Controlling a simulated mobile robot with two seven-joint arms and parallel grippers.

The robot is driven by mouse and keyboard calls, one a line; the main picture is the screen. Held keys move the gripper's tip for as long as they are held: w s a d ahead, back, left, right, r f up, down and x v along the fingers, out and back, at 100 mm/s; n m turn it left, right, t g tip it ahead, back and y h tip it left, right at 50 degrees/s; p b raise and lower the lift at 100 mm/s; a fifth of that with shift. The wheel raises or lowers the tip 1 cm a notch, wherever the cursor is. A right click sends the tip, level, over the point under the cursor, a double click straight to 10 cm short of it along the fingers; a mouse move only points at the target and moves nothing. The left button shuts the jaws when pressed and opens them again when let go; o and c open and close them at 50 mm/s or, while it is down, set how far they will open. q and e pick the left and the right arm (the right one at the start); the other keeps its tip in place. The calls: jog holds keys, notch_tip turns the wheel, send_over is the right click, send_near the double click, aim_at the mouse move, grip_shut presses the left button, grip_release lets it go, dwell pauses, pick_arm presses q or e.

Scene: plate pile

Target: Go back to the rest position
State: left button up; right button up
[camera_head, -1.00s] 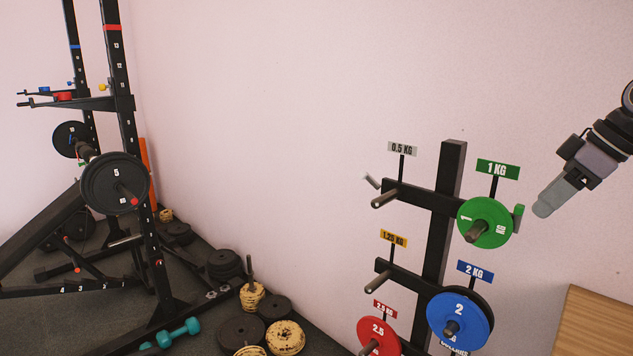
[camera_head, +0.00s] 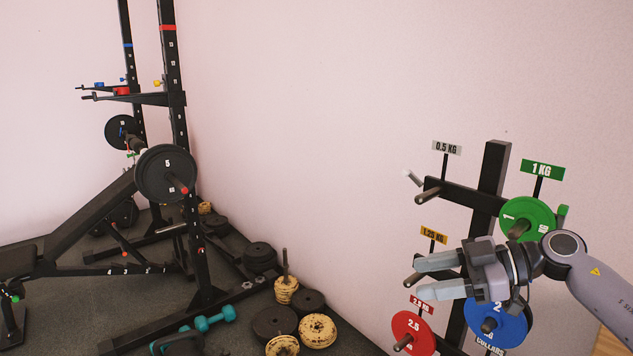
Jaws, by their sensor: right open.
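My right gripper (camera_head: 436,277) comes in from the right, in front of the plate rack (camera_head: 490,185). Its two fingers point left and are apart, with nothing between them. It overlaps the 1.25 kg peg and part of the blue 2 kg plate (camera_head: 508,322) in the picture; I cannot tell whether it touches them. The green 1 kg plate (camera_head: 521,213) hangs on the upper right peg. The red 2.5 kg plate (camera_head: 410,328) hangs lower left. The 0.5 kg peg (camera_head: 430,195) is bare. My left gripper is not in view.
A squat rack with a loaded barbell (camera_head: 165,174) and a bench stands at left. Several black and yellow plates (camera_head: 318,331) and a teal dumbbell (camera_head: 209,319) lie on the floor. A wooden surface (camera_head: 608,343) shows at lower right.

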jog(key=s+a+f+m+t+y, duration=0.3)
jog(key=s+a+f+m+t, duration=0.2)
jog(key=a+f+t, duration=0.3)
jog(key=s+d+f+m+h, duration=0.2)
jog(key=s+f+m+h, duration=0.1)
jog(key=s+f, duration=0.3)
jog(key=s+d+f+m+g+h, duration=0.1)
jog(key=s+d+f+m+h, duration=0.2)
jog(key=s+f+h, duration=0.3)
jog(key=s+d+f+m+h, duration=0.3)
jog(key=s+f, duration=0.5)
jog(key=f, duration=0.4)
jog(key=shift+s+d+f+m+h, duration=0.3)
jog(key=shift+m+h, duration=0.2)
jog(key=shift+h, duration=0.6)
